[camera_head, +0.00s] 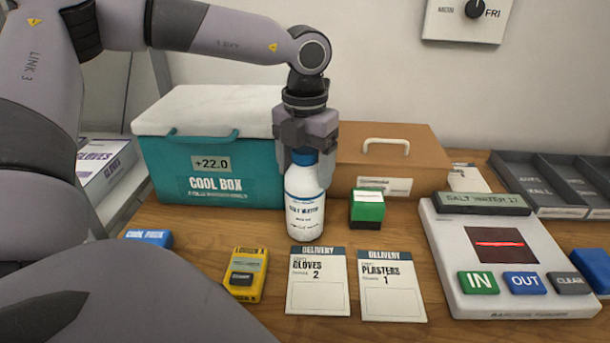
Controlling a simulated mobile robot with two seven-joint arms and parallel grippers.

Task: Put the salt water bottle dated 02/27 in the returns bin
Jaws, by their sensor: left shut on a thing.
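A white bottle with a blue cap (305,203) stands upright near the middle of the counter; its label reads as salt water. The date on it is too small to read. My left gripper (306,150) comes down from above and is shut on the bottle at its cap. The bottle's base is at or just above the counter; I cannot tell which. No returns bin can be made out. My right gripper is not in view.
A teal cool box (215,185) and a brown box (390,160) stand behind. Two delivery cards (318,295) lie in front. A scanner (490,250) with buttons is at right, before grey trays (560,180). A green block (367,212) and yellow device (245,275) flank the bottle.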

